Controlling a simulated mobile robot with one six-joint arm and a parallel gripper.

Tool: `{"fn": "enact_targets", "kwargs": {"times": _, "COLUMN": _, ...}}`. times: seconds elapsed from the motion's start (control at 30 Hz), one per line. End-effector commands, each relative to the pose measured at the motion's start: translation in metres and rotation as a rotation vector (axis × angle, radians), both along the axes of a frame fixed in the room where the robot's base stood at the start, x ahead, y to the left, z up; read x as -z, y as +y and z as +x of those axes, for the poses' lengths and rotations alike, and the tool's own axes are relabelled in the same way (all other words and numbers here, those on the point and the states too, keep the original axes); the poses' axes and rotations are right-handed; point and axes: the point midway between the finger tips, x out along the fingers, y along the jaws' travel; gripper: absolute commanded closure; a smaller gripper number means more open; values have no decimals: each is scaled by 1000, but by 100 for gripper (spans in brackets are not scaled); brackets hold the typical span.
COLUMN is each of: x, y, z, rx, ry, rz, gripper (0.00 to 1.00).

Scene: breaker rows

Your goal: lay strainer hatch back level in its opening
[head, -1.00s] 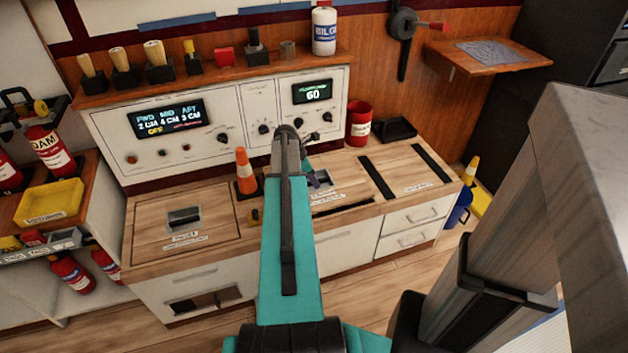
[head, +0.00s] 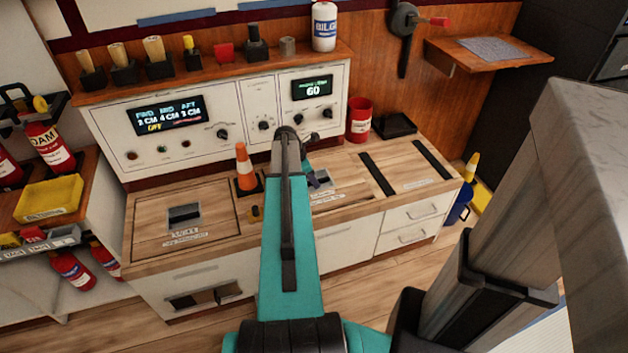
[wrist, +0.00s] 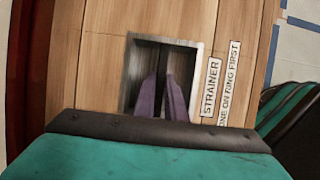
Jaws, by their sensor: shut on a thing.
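The strainer hatch (head: 352,184) is a wooden panel in the counter, right of the orange cone. It looks flush with the counter, with no dark gap along its front edge. In the wrist view the hatch (wrist: 108,65) shows thin seams and a label reading STRAINER beside its square metal pull recess (wrist: 195,53). My gripper (head: 316,182) is at this recess. Its purple fingers (wrist: 161,98) reach down into the recess and are shut on the hatch's pull, which they largely hide. My arm covers the hatch's left part in the head view.
An orange cone (head: 246,168) stands just left of the hatch. Another hatch (head: 150,215) lies closed at the counter's left. A red can (head: 360,120) and a black tray (head: 396,126) stand behind. A control panel (head: 215,115) rises along the back.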

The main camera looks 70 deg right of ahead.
Motion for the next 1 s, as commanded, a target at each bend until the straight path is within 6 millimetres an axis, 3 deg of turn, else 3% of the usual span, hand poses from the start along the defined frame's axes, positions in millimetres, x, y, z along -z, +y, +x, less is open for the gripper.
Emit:
{"fn": "enact_targets", "kwargs": {"times": 0.8, "x": 14, "y": -1, "z": -1, "rx": 1, "ry": 1, "rz": -3, "gripper": 100}}
{"fn": "enact_targets", "kwargs": {"times": 0.83, "x": 14, "y": -1, "z": -1, "rx": 1, "ry": 1, "rz": -3, "gripper": 86}}
{"fn": "enact_targets", "kwargs": {"times": 0.9, "x": 14, "y": -1, "z": -1, "rx": 1, "ry": 1, "rz": -3, "gripper": 74}}
{"fn": "enact_targets", "kwargs": {"times": 1.0, "x": 14, "y": -1, "z": -1, "rx": 1, "ry": 1, "rz": -2, "gripper": 67}}
